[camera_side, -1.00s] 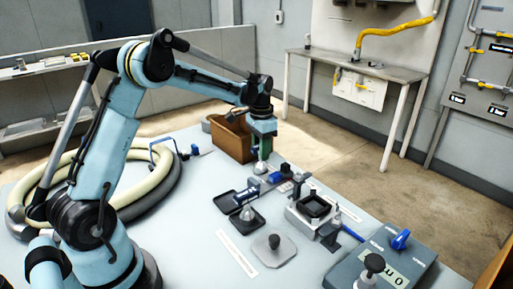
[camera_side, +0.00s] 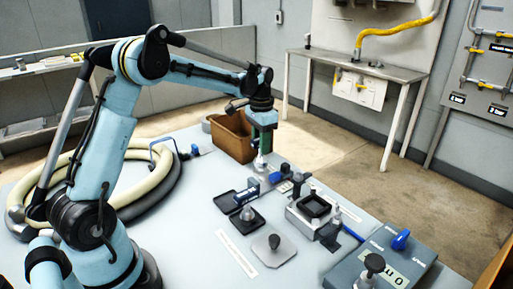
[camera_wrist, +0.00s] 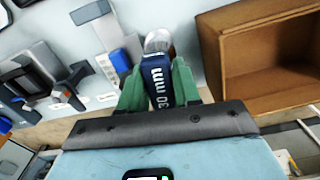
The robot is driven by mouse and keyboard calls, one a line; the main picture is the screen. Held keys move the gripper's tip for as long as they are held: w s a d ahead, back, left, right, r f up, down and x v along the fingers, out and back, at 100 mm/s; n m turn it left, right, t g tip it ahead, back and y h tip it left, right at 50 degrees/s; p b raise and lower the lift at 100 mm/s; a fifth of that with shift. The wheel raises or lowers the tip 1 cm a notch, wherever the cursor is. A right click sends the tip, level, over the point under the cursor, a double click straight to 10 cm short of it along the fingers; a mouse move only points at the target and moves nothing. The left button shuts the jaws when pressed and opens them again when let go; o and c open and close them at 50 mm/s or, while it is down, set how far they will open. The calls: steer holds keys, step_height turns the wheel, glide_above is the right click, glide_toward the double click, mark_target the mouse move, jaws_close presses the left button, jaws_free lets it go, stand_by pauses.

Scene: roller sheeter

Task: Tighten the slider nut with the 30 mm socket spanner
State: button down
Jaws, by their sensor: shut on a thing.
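My gripper (camera_wrist: 160,88) is shut on the 30 mm socket spanner (camera_wrist: 156,78). Its dark blue handle, marked "30 mm", lies between the green fingers, and its silver socket end points away from my wrist. In the side view my gripper (camera_side: 265,150) hangs over the back of the table, with the silver socket (camera_side: 260,163) below the fingers and apart from the fittings in front. A grey fitting with dark parts (camera_wrist: 38,68) stands left of the spanner in the wrist view. I cannot make out the slider nut for sure.
A brown open box (camera_side: 232,135) stands close behind my gripper; it also fills the right of the wrist view (camera_wrist: 212,62). A dark tray (camera_side: 227,203), a square grey fixture (camera_side: 297,217) and a knobbed plate (camera_side: 262,252) stand in front. A coiled hose (camera_side: 62,165) lies left.

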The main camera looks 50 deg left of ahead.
steer(key=shift+r, duration=0.35)
steer(key=shift+r, duration=2.5)
